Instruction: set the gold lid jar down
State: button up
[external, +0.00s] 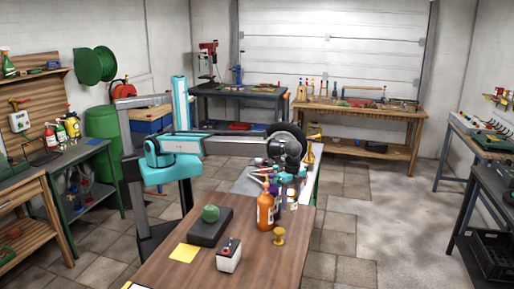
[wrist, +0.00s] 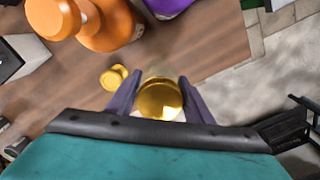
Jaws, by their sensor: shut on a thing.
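The gold lid jar (wrist: 159,98) is between the two purple-grey fingers of my gripper (wrist: 160,100) in the wrist view. Its round gold lid faces the camera, and its lower body is mostly hidden. My gripper is shut on it. In the external view my gripper (external: 288,186) is over the far right part of the brown wooden table (external: 190,262), behind the orange bottle. The jar is small and partly hidden there. I cannot tell whether its base touches the table.
An orange bottle (external: 265,211) stands close by, with a small gold object (external: 278,235) near it; that object also shows in the wrist view (wrist: 115,77). A white-and-black box (external: 229,255), a dark block (external: 210,227) with a green ball, and a yellow note (external: 184,253) sit further left.

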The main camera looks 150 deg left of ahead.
jog(key=s+d+f+m, duration=0.1)
jog(key=s+d+m, duration=0.1)
jog(key=d, duration=1.1)
jog(key=s+d+f+m, duration=0.1)
jog(key=s+d+m, duration=0.2)
jog(key=d, duration=1)
jog(key=s+d+f+m+p, duration=0.1)
jog(key=d+m, duration=0.3)
jog(key=d, duration=0.9)
jog(key=shift+s+f+m, duration=0.1)
jog(key=shift+s+m, duration=0.3)
jog(key=shift+s, duration=0.35)
jog(key=s+d+f+m, duration=0.2)
jog(key=s+d+m, duration=0.1)
jog(key=s+d, duration=0.5)
jog(key=d, duration=0.2)
jog(key=shift+d, duration=0.35)
jog(key=shift+w+d+f+p, duration=0.25)
jog(key=shift+w+p, duration=0.4)
jog(key=shift+w, duration=1.85)
jog(key=shift+w+d+f+p, duration=0.2)
jog(key=shift+w+d+p, duration=0.3)
jog(key=shift+w, duration=2.05)
jog(key=shift+w+d+f+p, duration=0.2)
jog(key=shift+w+p, duration=0.55)
jog(key=shift+w, duration=1.75)
